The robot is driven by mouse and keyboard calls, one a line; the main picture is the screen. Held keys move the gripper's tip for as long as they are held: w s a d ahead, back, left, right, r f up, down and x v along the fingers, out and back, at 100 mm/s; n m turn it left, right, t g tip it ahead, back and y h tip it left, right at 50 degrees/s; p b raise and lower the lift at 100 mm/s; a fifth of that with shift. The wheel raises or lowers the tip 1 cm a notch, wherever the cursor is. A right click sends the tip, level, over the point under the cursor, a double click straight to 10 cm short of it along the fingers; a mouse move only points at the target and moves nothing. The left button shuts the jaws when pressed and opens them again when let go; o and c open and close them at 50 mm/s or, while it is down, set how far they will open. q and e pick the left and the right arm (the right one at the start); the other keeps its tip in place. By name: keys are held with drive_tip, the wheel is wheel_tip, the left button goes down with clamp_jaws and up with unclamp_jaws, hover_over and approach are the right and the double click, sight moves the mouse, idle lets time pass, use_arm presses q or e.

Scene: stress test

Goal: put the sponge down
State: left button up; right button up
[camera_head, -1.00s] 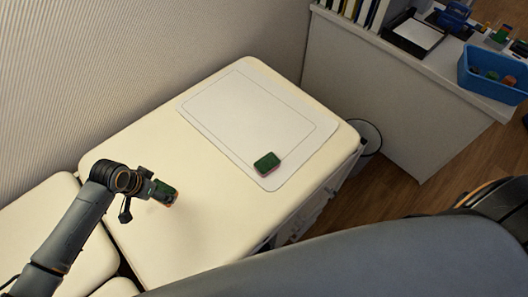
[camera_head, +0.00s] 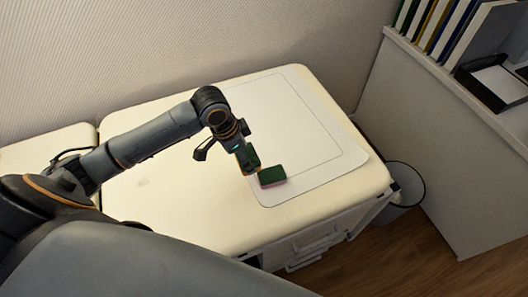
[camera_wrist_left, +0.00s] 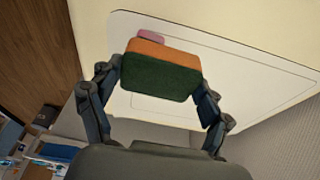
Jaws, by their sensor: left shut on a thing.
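My left gripper (camera_head: 247,163) is over the near-left edge of the white mat (camera_head: 318,114) on the cream padded bench. It is shut on a sponge (camera_head: 253,155), dark green with an orange layer. In the left wrist view, this sponge (camera_wrist_left: 160,78) sits between the two fingers (camera_wrist_left: 160,85), with the mat (camera_wrist_left: 245,65) behind it. A second sponge (camera_head: 272,177), green on top with a pinkish side, lies on the mat just beside the gripper. Its pink part (camera_wrist_left: 151,37) shows past the held sponge. I cannot tell the exact gap under the held sponge. My right gripper is out of view.
The cream bench top (camera_head: 190,215) is clear towards the front. The mat's far part is bare. A bin (camera_head: 405,180) stands on the floor to the right, next to a white cabinet (camera_head: 425,130) with binders (camera_head: 445,25) and a paper tray (camera_head: 495,85).

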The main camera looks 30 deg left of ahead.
sight(249, 143)
use_arm(q)
drive_tip(key=w, duration=0.1)
drive_tip(key=w+f, duration=0.1)
drive_tip(key=w, duration=0.1)
drive_tip(key=w+f, duration=0.1)
drive_tip(key=shift+w+a, duration=0.3)
drive_tip(key=shift+a, duration=0.1)
drive_tip(key=w+f, duration=0.1)
drive_tip(key=f, duration=0.1)
drive_tip(key=w+f, duration=0.2)
drive_tip(key=w+a+f, duration=0.1)
drive_tip(key=w+f, duration=0.1)
wheel_tip(249, 143, down, 3)
drive_tip(key=shift+p, duration=0.35)
drive_tip(key=shift+f, duration=0.1)
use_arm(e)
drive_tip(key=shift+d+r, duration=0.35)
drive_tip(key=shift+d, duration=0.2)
use_arm(q)
drive_tip(key=shift+f, duration=0.1)
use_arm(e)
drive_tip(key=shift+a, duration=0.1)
use_arm(q)
drive_tip(key=o, duration=1.1)
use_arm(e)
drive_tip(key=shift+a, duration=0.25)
